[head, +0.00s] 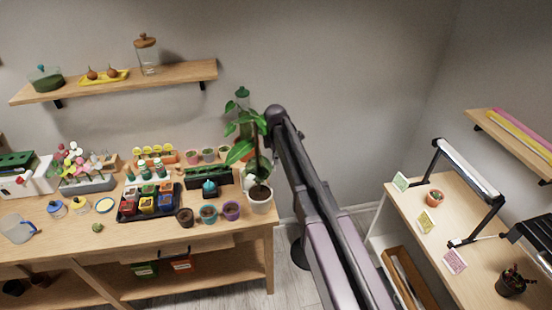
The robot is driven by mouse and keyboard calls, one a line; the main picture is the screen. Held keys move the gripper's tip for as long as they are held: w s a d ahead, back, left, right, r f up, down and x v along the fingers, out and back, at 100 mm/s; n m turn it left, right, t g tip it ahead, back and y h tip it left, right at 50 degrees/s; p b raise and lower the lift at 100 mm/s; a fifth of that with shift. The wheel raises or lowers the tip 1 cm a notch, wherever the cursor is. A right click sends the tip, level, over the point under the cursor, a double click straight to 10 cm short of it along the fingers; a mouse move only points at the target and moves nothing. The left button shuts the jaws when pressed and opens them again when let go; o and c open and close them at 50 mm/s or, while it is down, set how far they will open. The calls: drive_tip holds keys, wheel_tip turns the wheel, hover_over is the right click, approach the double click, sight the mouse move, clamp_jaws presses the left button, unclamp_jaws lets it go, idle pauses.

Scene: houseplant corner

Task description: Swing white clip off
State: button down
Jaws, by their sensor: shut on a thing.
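A tall leafy green plant (246,149) grows in a white pot (261,203) at the right end of the wooden bench. A green-topped piece (242,92) shows above its upper leaves. I cannot make out the white clip; it is too small or hidden among the leaves or behind my arm. My arm rises from the lower right and bends right beside the plant's upper leaves. My gripper is not visible; the arm or the plant hides it.
The bench (255,236) holds a black tray (128,215) of colourful pots, a purple pot (231,211) and a dark green planter (205,177) near the plant. A wall shelf (185,76) hangs above. A second table (405,205) with a lamp frame (468,168) stands right, across a floor gap.

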drive_tip(key=shift+d, duration=0.1)
drive_tip(key=d+f+g+y+b, duration=0.1)
drive_tip(key=y+b, duration=0.2)
drive_tip(key=d+g+y+b, duration=0.1)
drive_tip(key=y+b, duration=0.2)
drive_tip(key=w+d+f+y+b, duration=0.1)
drive_tip(key=d+y+b, duration=0.1)
drive_tip(key=y+b, duration=0.1)
drive_tip(key=shift+w+f+g, duration=0.1)
drive_tip(key=shift+f+g, duration=0.25)
drive_tip(key=shift+g, duration=0.05)
drive_tip(key=shift+y, duration=0.4)
drive_tip(key=shift+r, duration=0.1)
drive_tip(key=c, duration=0.6)
unclamp_jaws()
drive_tip(key=shift+a+r+p, duration=0.1)
drive_tip(key=shift+r+p, duration=0.1)
drive_tip(key=shift+p, duration=0.1)
